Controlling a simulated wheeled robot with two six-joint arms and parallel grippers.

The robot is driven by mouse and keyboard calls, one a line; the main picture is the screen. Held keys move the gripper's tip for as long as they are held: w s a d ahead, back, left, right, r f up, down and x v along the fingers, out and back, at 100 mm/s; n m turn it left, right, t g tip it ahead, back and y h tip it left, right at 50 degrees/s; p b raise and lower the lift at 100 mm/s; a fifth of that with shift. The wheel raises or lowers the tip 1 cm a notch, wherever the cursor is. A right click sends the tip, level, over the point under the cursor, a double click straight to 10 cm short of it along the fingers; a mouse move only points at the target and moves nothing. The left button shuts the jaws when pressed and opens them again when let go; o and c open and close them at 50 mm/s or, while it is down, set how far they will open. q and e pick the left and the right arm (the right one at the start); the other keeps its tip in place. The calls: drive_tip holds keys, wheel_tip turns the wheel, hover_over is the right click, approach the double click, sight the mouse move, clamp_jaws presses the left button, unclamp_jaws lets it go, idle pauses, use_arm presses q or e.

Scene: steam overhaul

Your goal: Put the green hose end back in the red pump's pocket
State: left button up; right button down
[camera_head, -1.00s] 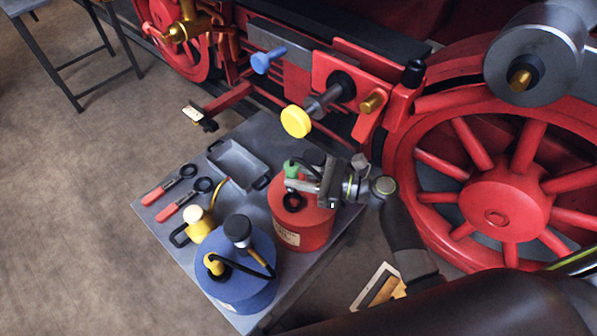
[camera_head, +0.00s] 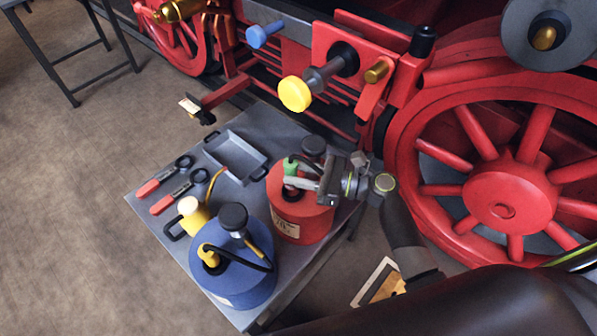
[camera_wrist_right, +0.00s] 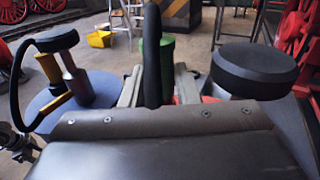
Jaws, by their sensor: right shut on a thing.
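The red pump (camera_head: 300,218) stands on the grey table, with a dark cap (camera_head: 313,145) on its top. My right gripper (camera_head: 292,180) is above the pump and shut on the green hose end (camera_head: 291,168). The hose end is upright between the fingers and also shows in the right wrist view (camera_wrist_right: 166,52), with the black hose rising from it. A dark round opening (camera_head: 291,193) shows on the pump's top just below the gripper. I cannot tell whether the hose end touches the pump.
A blue pump (camera_head: 235,275) with a yellow hose end stands left of the red one. A yellow oil can (camera_head: 190,215), red-handled tools (camera_head: 163,203) and a grey tray (camera_head: 236,157) lie on the table (camera_head: 150,222). The red locomotive wheel (camera_head: 505,200) is close on the right.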

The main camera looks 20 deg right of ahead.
sight(299, 192)
drive_tip(key=shift+f+b, duration=0.3)
drive_tip(key=shift+f, duration=0.15)
drive_tip(key=shift+f+b, duration=0.55)
drive_tip(key=shift+f, duration=0.3)
drive_tip(key=shift+f+b, duration=0.4)
drive_tip(key=shift+f, duration=0.2)
drive_tip(key=shift+s+f, duration=0.1)
drive_tip(key=shift+s+f, duration=0.1)
drive_tip(key=shift+f, duration=0.1)
